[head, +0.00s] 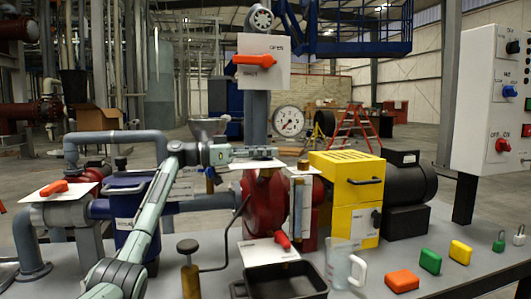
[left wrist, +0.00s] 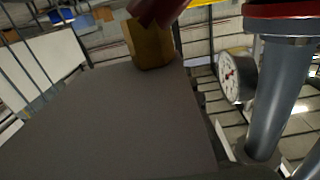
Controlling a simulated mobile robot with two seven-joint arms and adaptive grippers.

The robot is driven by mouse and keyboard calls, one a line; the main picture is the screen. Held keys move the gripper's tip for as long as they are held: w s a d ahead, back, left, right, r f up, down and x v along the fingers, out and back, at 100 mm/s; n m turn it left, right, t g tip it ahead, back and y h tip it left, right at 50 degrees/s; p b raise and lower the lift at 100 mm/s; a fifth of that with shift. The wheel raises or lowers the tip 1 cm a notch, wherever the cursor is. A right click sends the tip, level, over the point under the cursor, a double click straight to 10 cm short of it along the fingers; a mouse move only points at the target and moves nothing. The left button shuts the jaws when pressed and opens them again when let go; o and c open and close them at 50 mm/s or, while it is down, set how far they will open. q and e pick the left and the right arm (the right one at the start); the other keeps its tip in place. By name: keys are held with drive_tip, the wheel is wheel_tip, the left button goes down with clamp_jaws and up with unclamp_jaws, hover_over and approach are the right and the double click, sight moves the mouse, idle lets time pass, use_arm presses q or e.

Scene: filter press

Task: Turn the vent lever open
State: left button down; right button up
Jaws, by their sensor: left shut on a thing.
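My left gripper (head: 268,153) is at the top of the red pump (head: 264,196), at the middle of the head view. It is shut on a small part there, which I take to be the vent lever; its own jaws largely hide that part. In the left wrist view a brass fitting (left wrist: 150,45) with a dark red piece (left wrist: 158,10) stands close, at the top of the picture. A broad dark grey surface fills the middle of that view. The lever's angle cannot be told. My right gripper is not in view.
Orange levers sit on the upright pipe (head: 253,60) and on the left pipe (head: 54,188); a red lever (head: 282,240) is low on the pump. A yellow box (head: 345,195), black tray (head: 280,282) and clear jug (head: 340,265) stand nearby. A gauge (head: 288,121) is behind.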

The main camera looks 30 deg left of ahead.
use_arm(q)
drive_tip(key=c, duration=1.4)
unclamp_jaws()
drive_tip(key=shift+d, duration=0.1)
drive_tip(key=v, duration=1.2)
drive_tip(key=shift+f, duration=0.1)
